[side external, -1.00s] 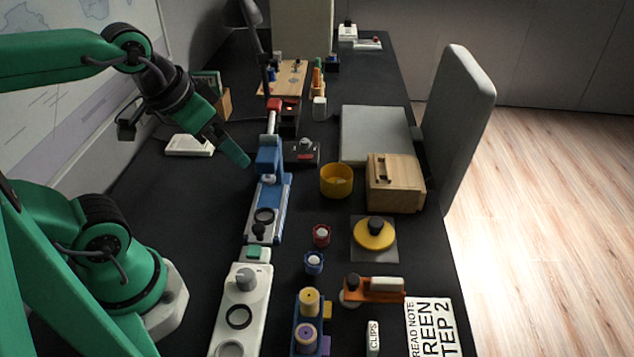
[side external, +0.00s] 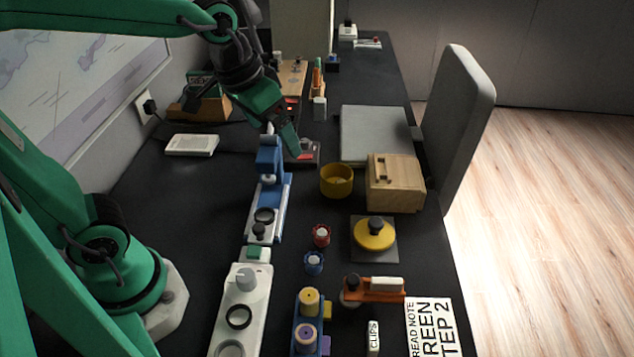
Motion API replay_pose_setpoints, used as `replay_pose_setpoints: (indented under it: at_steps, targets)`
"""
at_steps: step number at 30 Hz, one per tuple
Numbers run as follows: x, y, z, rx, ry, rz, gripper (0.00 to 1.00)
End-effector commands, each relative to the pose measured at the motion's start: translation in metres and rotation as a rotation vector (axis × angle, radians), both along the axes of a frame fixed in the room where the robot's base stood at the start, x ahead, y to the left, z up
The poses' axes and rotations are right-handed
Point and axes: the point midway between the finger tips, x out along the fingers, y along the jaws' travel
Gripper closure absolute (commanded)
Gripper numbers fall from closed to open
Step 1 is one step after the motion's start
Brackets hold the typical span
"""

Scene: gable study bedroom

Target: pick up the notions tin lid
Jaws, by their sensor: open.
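The notions tin lid (side external: 365,241) is a yellow disc with a dark knob on top. It lies flat on a grey square mat (side external: 388,255) on the right side of the desk. An open yellow tin (side external: 337,188) stands behind it, a little to the left. My gripper (side external: 292,151) is up and to the left of the lid, beyond the tin, over the back end of the blue device. It is open and apart from the lid. I see it from the side, so the gap between its fingers does not show clearly.
A wooden box (side external: 398,195) stands close behind the lid. A blue device (side external: 268,205) and a white panel (side external: 240,310) run along the left. Red (side external: 321,236) and blue (side external: 314,263) knobbed pieces and an orange tool (side external: 372,291) lie nearby.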

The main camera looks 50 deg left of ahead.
Motion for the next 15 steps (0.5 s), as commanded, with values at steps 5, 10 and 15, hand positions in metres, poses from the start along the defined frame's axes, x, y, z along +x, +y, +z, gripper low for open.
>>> replay_pose_setpoints:
  at_steps: [5,10,15]
  targets:
    - [0.030,-0.017,-0.011,0.000,0.057,-0.015,0.00]
    - [0.057,-0.034,-0.026,0.001,0.107,-0.028,0.00]
    - [0.082,-0.053,-0.045,0.007,0.157,-0.040,0.00]
